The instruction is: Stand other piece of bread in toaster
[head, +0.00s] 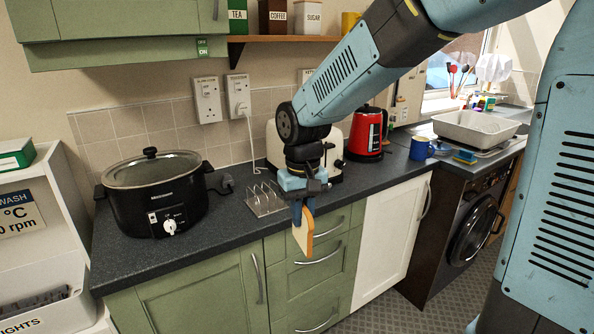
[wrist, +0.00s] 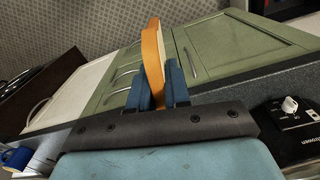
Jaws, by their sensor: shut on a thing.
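My gripper (head: 302,203) is shut on a piece of bread (head: 304,232), which hangs upright in front of the counter's front edge, before the green drawers. In the wrist view the bread (wrist: 153,62) stands edge-on between the blue fingers (wrist: 158,88). The cream toaster (head: 333,163) stands on the counter behind my arm, against the tiled wall. My arm hides much of it, and its slots and any bread in them cannot be seen.
A metal toast rack (head: 264,200) stands empty on the counter left of my gripper. A black slow cooker (head: 153,195) is further left. A red kettle (head: 366,133) is right of the toaster, with a blue mug (head: 420,148) beyond. The counter's front right of my gripper is clear.

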